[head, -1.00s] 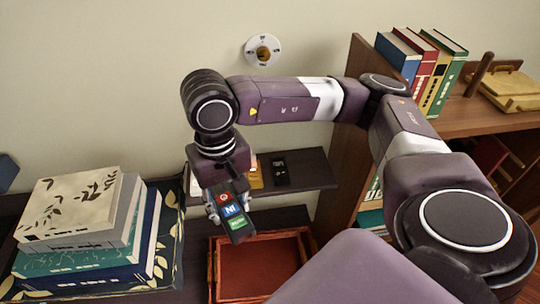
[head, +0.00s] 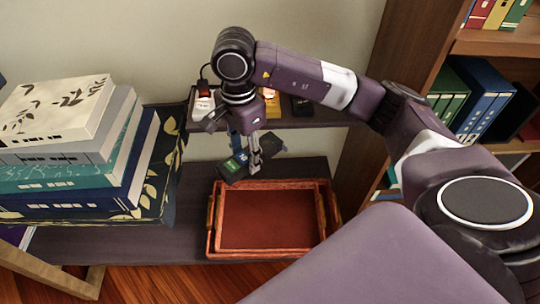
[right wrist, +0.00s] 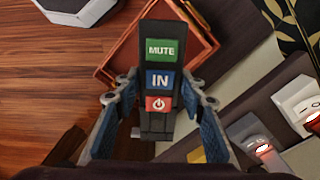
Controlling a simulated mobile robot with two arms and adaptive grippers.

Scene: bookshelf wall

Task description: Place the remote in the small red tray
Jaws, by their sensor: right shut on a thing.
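The black remote (head: 236,167) has green, blue and red buttons. My right gripper (head: 249,160) is shut on it and holds it near the back left of the red tray. In the right wrist view the remote (right wrist: 160,50) lies between the fingers of my right gripper (right wrist: 160,88), with the tray's rim (right wrist: 204,28) behind it. The red tray (head: 270,218) has a raised wooden rim and handles, rests on the dark lower shelf and looks empty. How high the remote is above the shelf is hard to tell. My left gripper is out of view.
A stack of books (head: 75,150) stands left of the tray. A dark raised shelf (head: 300,122) behind it bears a white switched block (head: 203,106) and small items. A wooden bookcase (head: 362,125) stands to the right. Bare dark shelf (head: 180,225) shows left of the tray.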

